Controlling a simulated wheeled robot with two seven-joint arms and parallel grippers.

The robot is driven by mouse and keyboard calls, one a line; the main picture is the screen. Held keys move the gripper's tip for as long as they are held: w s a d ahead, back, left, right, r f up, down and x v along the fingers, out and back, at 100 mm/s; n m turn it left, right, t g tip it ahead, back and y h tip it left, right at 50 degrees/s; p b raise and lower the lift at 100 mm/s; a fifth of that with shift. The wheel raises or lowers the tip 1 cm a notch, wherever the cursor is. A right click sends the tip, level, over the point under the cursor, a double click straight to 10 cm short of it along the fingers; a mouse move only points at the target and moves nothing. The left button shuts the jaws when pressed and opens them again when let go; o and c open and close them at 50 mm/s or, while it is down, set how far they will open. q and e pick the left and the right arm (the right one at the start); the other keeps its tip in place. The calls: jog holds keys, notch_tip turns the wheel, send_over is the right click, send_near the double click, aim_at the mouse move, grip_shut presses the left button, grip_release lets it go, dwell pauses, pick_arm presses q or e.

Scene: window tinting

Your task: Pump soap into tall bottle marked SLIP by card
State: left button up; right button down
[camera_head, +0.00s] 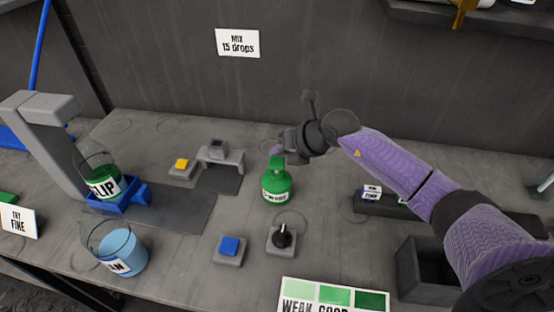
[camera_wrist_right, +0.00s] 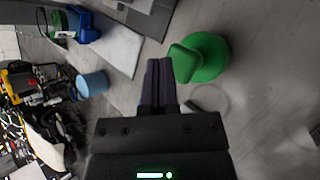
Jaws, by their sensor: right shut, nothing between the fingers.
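The clear container marked SLIP (camera_head: 103,186) holds green liquid and sits in a blue holder (camera_head: 125,207) under a grey stand at the left. The green soap pump bottle (camera_head: 276,186) stands upright mid-table, and in the right wrist view its green top (camera_wrist_right: 187,62) is beside my fingers. My right gripper (camera_head: 277,149) is shut and empty, its fingertips at the height of the pump head or just above it; I cannot tell if they touch. A white card (camera_head: 237,43) on the wall reads "MIX 15 drops". A colour card (camera_head: 332,294) with green patches, WEAK and GOOD, is at the front. My left gripper is not in view.
A blue-filled cup (camera_head: 121,250) stands front left. A blue button (camera_head: 229,246), a black knob (camera_head: 282,236), a yellow button (camera_head: 182,163) and a small grey stand (camera_head: 220,154) surround the pump. A dark open bin (camera_head: 425,275) is at the right. A TRY FINE card (camera_head: 18,221) is at the left.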

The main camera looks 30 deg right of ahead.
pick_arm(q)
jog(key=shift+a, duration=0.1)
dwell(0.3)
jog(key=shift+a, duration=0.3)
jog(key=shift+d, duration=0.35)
pick_arm(e)
jog(key=shift+f, duration=0.35)
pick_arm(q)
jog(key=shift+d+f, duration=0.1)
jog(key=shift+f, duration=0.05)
pick_arm(e)
jog(key=shift+f, duration=0.1)
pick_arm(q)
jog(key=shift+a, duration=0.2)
pick_arm(e)
jog(key=shift+f, duration=0.1)
pick_arm(q)
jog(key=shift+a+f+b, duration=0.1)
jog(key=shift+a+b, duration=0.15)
jog(key=shift+b, duration=0.05)
